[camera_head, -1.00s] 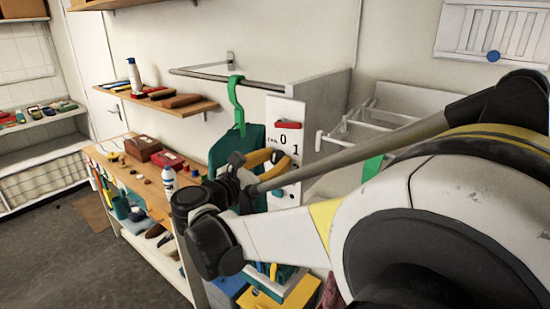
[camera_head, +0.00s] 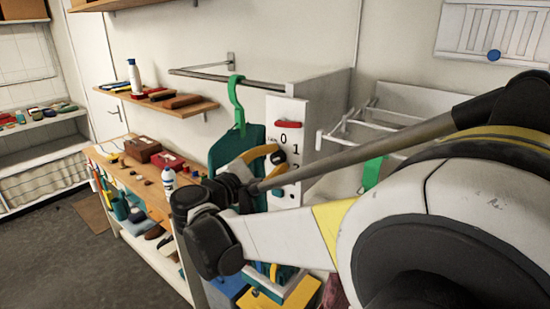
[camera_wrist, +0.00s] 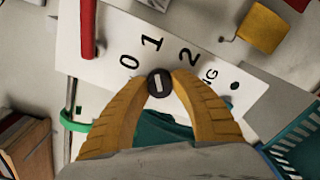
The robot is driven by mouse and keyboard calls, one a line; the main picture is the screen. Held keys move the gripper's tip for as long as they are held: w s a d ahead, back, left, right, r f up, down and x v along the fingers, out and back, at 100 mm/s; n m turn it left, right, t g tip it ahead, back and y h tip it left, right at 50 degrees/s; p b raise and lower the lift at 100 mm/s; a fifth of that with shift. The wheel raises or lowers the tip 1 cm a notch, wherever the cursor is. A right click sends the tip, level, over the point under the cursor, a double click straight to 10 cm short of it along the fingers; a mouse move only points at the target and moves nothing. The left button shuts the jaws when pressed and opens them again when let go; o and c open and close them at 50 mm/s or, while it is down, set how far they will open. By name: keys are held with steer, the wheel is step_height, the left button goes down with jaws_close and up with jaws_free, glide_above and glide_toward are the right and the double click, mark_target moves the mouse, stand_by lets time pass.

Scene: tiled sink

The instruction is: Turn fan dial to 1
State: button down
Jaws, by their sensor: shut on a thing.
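The fan dial is a small dark round knob with a white mark, seen in the wrist view (camera_wrist: 159,83). It sits on a white panel (camera_wrist: 110,84) printed with 0, 1 and 2; the panel also shows in the head view (camera_head: 288,108). The white mark stands nearly upright in the wrist view, roughly in line with the 1; I cannot tell which end points. My gripper (camera_wrist: 159,86) has its two yellow fingers closed on either side of the dial. In the head view my gripper (camera_head: 272,158) is at the panel, and my arm partly covers it.
A red handle (camera_wrist: 88,30) juts from the panel. A green hanger (camera_head: 237,100) with a teal item hangs left of the panel. A white rack (camera_head: 375,125) is on the right. A wooden workbench (camera_head: 115,160) with several objects stands to the left.

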steer(key=shift+m, duration=0.5)
steer(key=c, duration=1)
jaws_free()
steer(key=v, duration=1.2)
steer(key=shift+r, duration=0.1)
